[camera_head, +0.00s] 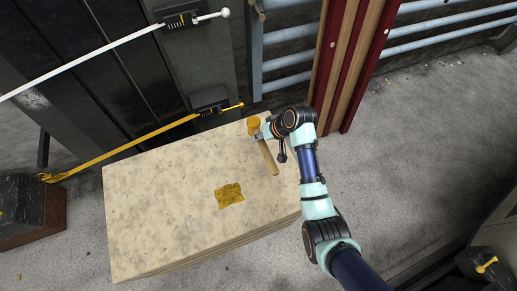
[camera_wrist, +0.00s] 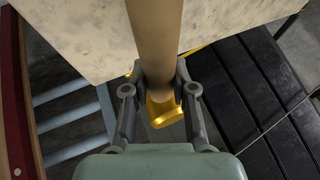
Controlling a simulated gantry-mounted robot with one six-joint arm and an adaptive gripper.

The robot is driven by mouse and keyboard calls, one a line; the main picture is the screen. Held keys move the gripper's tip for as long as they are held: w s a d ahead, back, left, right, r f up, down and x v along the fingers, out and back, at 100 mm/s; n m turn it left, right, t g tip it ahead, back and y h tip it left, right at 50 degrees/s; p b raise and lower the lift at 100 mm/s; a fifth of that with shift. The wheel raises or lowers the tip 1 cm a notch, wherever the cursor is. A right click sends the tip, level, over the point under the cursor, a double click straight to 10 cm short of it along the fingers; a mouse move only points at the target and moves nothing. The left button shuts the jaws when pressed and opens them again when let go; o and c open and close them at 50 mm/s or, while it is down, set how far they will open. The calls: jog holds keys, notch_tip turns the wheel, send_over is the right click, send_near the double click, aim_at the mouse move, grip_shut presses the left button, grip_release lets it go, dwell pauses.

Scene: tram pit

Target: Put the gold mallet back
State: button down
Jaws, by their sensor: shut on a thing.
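The gold mallet has a gold head (camera_head: 253,125) and a light wooden handle (camera_head: 268,158). My gripper (camera_head: 261,136) is shut on the mallet near the head, at the far right corner of the pale block. In the wrist view, the fingers (camera_wrist: 160,88) press on both sides of the handle (camera_wrist: 154,40), just by the gold head (camera_wrist: 162,108). The handle runs up the picture, over the block. I cannot tell whether the mallet touches the block. A gold patch (camera_head: 229,195) lies on the block's top, apart from the mallet.
The pale speckled block (camera_head: 150,215) has wide bare room on top. A yellow lever (camera_head: 125,152) and a white lever (camera_head: 85,60) stand beyond and left of it. A red and wood post (camera_head: 345,70) and blue-grey pipes (camera_head: 430,30) are behind my arm.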

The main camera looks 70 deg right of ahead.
notch_tip(320, 180, down, 11)
jog(key=shift+f+b, duration=0.2)
jog(key=shift+b, duration=0.3)
jog(key=c, duration=0.9)
grip_release()
jog(key=shift+c, duration=0.2)
jog(key=shift+f, duration=0.15)
jog(key=v, duration=0.7)
jog(key=shift+r+p, duration=0.3)
jog(key=shift+r, duration=0.05)
jog(key=shift+a, duration=0.1)
